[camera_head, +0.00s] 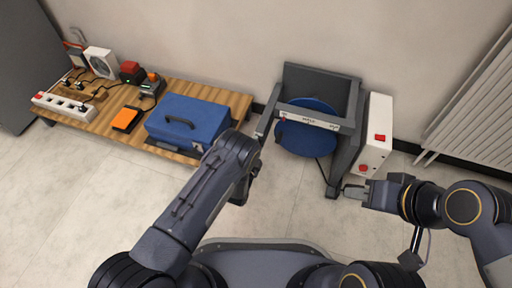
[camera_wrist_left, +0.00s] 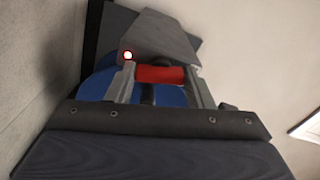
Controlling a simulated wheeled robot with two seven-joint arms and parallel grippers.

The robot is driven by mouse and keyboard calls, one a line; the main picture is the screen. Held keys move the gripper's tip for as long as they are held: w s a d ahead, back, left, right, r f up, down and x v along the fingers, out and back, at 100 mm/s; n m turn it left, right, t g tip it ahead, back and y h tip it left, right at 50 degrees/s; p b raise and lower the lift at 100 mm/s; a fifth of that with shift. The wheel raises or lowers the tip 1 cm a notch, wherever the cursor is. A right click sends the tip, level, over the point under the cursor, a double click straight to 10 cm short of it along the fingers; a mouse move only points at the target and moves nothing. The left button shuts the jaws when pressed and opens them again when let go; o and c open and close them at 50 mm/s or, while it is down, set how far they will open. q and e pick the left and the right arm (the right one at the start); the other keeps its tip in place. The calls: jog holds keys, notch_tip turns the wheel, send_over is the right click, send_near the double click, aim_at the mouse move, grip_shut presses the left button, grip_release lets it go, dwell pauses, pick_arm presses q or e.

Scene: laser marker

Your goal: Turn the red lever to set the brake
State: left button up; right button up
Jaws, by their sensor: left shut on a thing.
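The red lever (camera_wrist_left: 160,75) shows in the left wrist view as a short red grip between the two fingers of my left gripper (camera_wrist_left: 161,80), which is shut on it. In the head view my left forearm reaches toward the left side of a dark grey frame (camera_head: 346,150) with a blue disc (camera_head: 303,140). My left fingertips are mostly hidden there, and only a small red spot shows near the frame's pale label strip (camera_head: 313,121). My right gripper (camera_head: 349,191) is beside the frame's right foot and appears empty; its finger gap is unclear.
A white box (camera_head: 376,125) with red buttons stands right of the frame. A low wooden table (camera_head: 228,96) at the left holds a blue case (camera_head: 188,121), a power strip (camera_head: 62,105) and small devices. A radiator (camera_head: 480,105) is at the far right. Floor in front is clear.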

pick_arm(q)
jog(key=shift+a+f+m, duration=0.1)
jog(key=shift+m, duration=1.5)
jog(key=o, duration=1)
jog(key=p+v, duration=0.3)
jog(key=v, duration=0.5)
